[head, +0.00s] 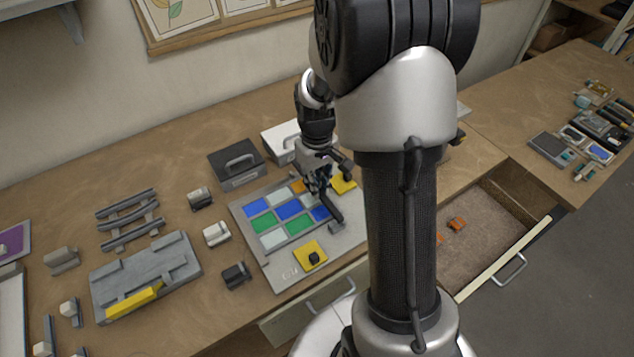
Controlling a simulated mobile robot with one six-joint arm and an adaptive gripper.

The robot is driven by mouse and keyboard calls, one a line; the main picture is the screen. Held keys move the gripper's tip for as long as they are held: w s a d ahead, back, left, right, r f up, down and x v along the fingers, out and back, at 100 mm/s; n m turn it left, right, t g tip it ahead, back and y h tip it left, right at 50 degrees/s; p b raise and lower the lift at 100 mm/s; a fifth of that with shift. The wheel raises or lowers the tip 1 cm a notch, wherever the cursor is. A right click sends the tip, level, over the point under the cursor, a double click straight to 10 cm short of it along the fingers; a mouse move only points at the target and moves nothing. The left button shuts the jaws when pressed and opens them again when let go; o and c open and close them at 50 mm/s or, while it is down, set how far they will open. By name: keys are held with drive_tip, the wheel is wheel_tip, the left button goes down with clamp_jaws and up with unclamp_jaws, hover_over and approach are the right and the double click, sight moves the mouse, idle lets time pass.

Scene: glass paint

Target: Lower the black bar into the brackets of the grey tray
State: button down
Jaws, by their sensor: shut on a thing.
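The grey tray (283,278) lies on the workbench and holds rows of blue, green, white and orange panes. A yellow square with a dark knob (310,256) sits at its front, and another yellow piece (343,184) at its back right. My gripper (320,188) is over the right part of the tray, shut on the black bar (331,211). The bar slants toward the tray's right edge, and its far part is hidden by the gripper. A small grey block at the bar's near end may be a bracket. I cannot tell whether the bar touches it.
A dark grey box (237,162) and a white box (281,142) with handles stand behind the tray. Small clamps (215,233) and a grey fixture with a yellow bar (146,276) are to the left. My arm hides the area to the right. An open drawer (485,235) is at right.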

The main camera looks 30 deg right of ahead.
drive_tip(key=shift+f+b, duration=0.6)
drive_tip(key=shift+f, duration=0.4)
idle(1.3)
drive_tip(key=shift+f+b, duration=0.45)
drive_tip(key=shift+f, duration=0.25)
drive_tip(key=c, duration=1.5)
unclamp_jaws()
drive_tip(key=shift+r+p, duration=2.85)
drive_tip(key=shift+r, duration=0.65)
